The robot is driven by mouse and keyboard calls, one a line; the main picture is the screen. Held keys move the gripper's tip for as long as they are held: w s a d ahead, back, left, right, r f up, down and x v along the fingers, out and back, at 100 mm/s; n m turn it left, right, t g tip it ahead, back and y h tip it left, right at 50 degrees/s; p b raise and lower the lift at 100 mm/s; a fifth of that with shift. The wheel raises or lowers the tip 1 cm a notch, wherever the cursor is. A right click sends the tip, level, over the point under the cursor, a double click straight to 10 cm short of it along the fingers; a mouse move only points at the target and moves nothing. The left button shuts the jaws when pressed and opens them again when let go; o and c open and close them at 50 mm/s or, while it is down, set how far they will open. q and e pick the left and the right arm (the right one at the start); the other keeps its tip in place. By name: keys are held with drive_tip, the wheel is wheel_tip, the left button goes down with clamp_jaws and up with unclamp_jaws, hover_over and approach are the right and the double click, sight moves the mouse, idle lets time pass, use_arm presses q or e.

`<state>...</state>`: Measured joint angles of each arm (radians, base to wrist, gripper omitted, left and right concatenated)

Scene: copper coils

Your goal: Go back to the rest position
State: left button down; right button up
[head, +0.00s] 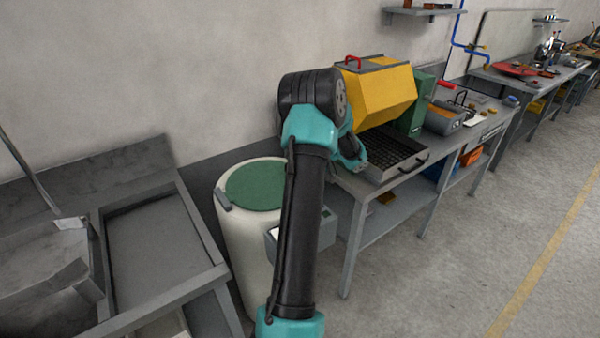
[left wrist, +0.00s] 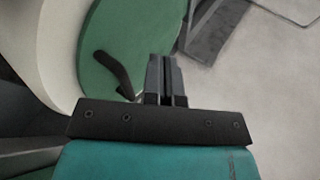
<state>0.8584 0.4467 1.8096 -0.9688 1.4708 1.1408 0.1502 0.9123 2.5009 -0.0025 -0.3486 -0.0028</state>
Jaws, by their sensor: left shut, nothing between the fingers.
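In the left wrist view my left gripper (left wrist: 167,80) is shut, its two dark fingers together with nothing between them. Behind the fingers is the round green lid (left wrist: 110,40) of a white drum, with a dark handle across it. In the head view one arm of mine rises from the bottom centre and bends over at the top. Its gripper is hidden behind the arm. The white drum (head: 241,255) with its green lid (head: 252,187) stands just left of the arm. My right gripper is in neither view.
A grey workbench (head: 347,245) right of the drum bears a yellow hooded machine (head: 383,95) and a black-grated tray (head: 425,158). A grey metal table (head: 205,277) stands at the left. The floor (head: 450,265) at the right is clear.

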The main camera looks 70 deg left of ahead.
use_arm(q)
drive_tip(key=shift+d, duration=0.25)
idle(0.3)
drive_tip(key=w+d+f+m+t+h, duration=0.1)
drive_tip(key=w+d+f+m+t, duration=0.25)
drive_tip(key=w+d+f, duration=0.8)
drive_tip(key=w+d+f+m+t+h, duration=0.1)
drive_tip(key=w+d+f+m+t, duration=0.3)
drive_tip(key=w+d+f, duration=0.75)
drive_tip(key=s+d+f+m+t+h, duration=0.1)
drive_tip(key=s+d+m+h, duration=0.1)
drive_tip(key=d, duration=0.8)
drive_tip(key=s+d+f+m+h, duration=0.1)
drive_tip(key=d+f+m, duration=0.1)
drive_tip(key=d, duration=0.7)
drive_tip(key=s+d+f+m+t, duration=0.2)
drive_tip(key=s+d, duration=0.5)
drive_tip(key=d, duration=0.4)
drive_tip(key=shift+s+m+t+h, duration=0.3)
drive_tip(key=shift+s+m+t, duration=0.1)
drive_tip(key=shift+t, duration=0.15)
